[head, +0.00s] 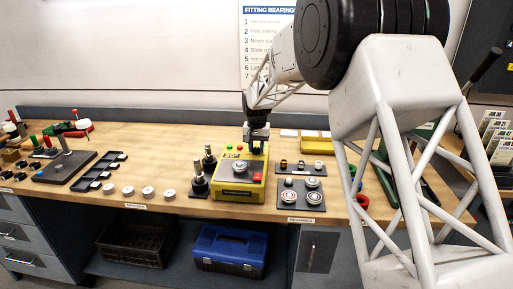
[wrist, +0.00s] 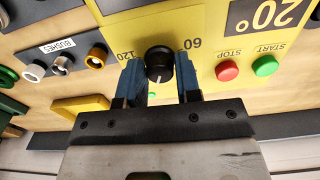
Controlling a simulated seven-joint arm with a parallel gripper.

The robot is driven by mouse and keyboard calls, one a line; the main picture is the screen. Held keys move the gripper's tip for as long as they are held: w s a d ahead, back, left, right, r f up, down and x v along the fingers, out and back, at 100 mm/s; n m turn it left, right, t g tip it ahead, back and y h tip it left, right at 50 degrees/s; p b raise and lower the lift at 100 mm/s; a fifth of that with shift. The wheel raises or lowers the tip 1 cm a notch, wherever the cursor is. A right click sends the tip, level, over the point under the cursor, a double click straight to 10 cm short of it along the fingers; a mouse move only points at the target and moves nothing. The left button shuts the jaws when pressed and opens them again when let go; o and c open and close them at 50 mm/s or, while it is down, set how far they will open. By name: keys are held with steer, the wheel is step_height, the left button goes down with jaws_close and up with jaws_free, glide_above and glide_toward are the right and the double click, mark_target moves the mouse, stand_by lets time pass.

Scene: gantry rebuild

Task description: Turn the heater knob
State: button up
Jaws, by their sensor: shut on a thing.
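The heater is a yellow box (head: 257,190) on the bench, with a grey plate and a red block on top. In the wrist view, its yellow panel (wrist: 205,20) appears upside down. The black heater knob (wrist: 159,62) is between the two blue fingers of my gripper (head: 256,143), which are shut on its sides. The knob's white mark points toward the bottom of the wrist view. The printed numbers 120 and 60 flank the knob. A display (wrist: 268,14) reads 20°. The knob is hidden in the head view.
A red stop button (wrist: 227,70) and green start button (wrist: 265,65) are beside the knob. Dark upright tools (head: 199,184) stand left of the heater. A grey plate with bearings (head: 301,205) lies to its right. Bushes (wrist: 96,58) and a yellow tray (head: 316,147) are nearby.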

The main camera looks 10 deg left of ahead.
mark_target(257, 148)
steer(key=shift+m, duration=1)
steer(key=o, duration=0.9)
steer(key=shift+r, duration=3.95)
